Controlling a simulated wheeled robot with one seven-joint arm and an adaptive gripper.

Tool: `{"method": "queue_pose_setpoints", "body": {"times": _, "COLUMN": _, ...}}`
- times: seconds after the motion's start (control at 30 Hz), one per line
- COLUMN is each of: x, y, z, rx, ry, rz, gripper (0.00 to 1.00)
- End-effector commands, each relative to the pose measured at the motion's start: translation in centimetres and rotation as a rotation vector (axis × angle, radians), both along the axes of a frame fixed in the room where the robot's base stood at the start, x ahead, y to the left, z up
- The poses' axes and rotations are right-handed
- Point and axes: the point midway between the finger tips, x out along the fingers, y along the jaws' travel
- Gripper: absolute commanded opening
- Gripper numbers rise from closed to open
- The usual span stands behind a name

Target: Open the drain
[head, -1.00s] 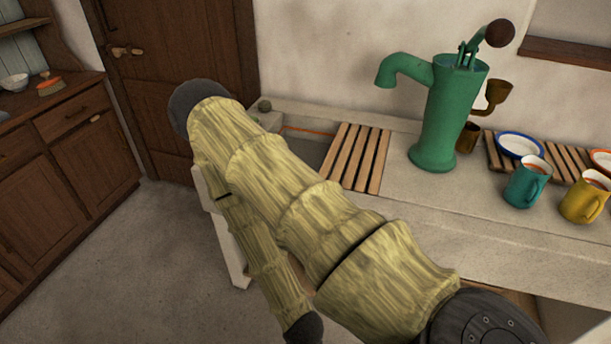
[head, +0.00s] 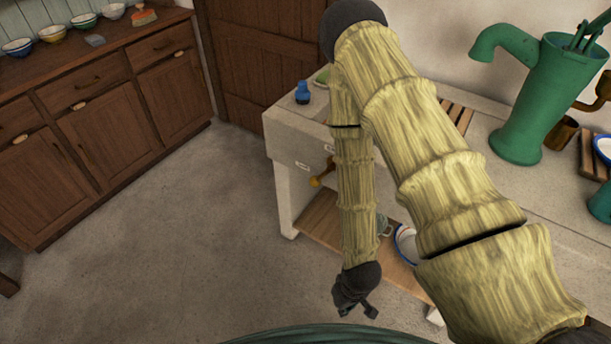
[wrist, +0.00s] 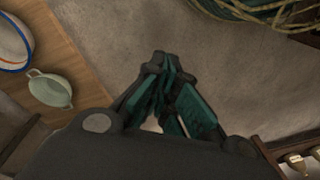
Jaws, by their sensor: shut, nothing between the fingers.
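The stone sink (head: 300,128) stands right of the door, its basin mostly hidden behind my arm. A brass handle (head: 321,174) sticks out from its front face, between two small labels too small to read. The drain opening itself is not visible. My gripper (head: 362,309) hangs low in front of the sink and its lower shelf, well below the brass handle and apart from it. In the wrist view my gripper (wrist: 161,62) has its teal-padded fingers together with nothing between them, over the floor.
A wooden shelf (head: 318,222) under the sink holds a blue-rimmed bowl (wrist: 12,45) and a pale colander (wrist: 50,90). A blue bottle (head: 302,93) stands on the sink's corner. A green pump (head: 535,105) is on the counter. Open floor lies left, before the cabinets (head: 110,115).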

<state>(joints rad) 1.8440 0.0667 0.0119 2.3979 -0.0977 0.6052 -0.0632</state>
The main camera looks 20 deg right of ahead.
Motion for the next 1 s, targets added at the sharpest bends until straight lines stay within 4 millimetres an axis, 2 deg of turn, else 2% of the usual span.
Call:
{"method": "queue_pose_setpoints", "body": {"times": 0.03, "x": 2.8, "y": 0.4, "z": -0.1, "rx": 0.02, "ry": -0.033, "rz": 0.042, "gripper": 0.0}}
{"method": "queue_pose_setpoints", "body": {"times": 0.27, "x": 13.5, "y": 1.9, "z": 2.8, "rx": 0.078, "ry": -0.153, "rz": 0.285, "gripper": 0.0}}
{"method": "queue_pose_setpoints", "body": {"times": 0.47, "x": 22.0, "y": 2.2, "z": 7.3, "rx": 0.068, "ry": -0.264, "rz": 0.508, "gripper": 0.0}}
{"method": "queue_pose_setpoints", "body": {"times": 0.6, "x": 27.5, "y": 1.7, "z": 11.5, "rx": 0.027, "ry": -0.34, "rz": 0.666, "gripper": 0.0}}
{"method": "queue_pose_setpoints", "body": {"times": 0.8, "x": 33.6, "y": 0.4, "z": 17.8, "rx": -0.063, "ry": -0.426, "rz": 0.856, "gripper": 0.0}}
{"method": "queue_pose_setpoints", "body": {"times": 0.9, "x": 35.5, "y": -0.1, "z": 20.2, "rx": -0.105, "ry": -0.452, "rz": 0.919, "gripper": 0.0}}
{"method": "queue_pose_setpoints", "body": {"times": 1.0, "x": 36.6, "y": -0.6, "z": 21.9, "rx": -0.134, "ry": -0.466, "rz": 0.959, "gripper": 0.0}}
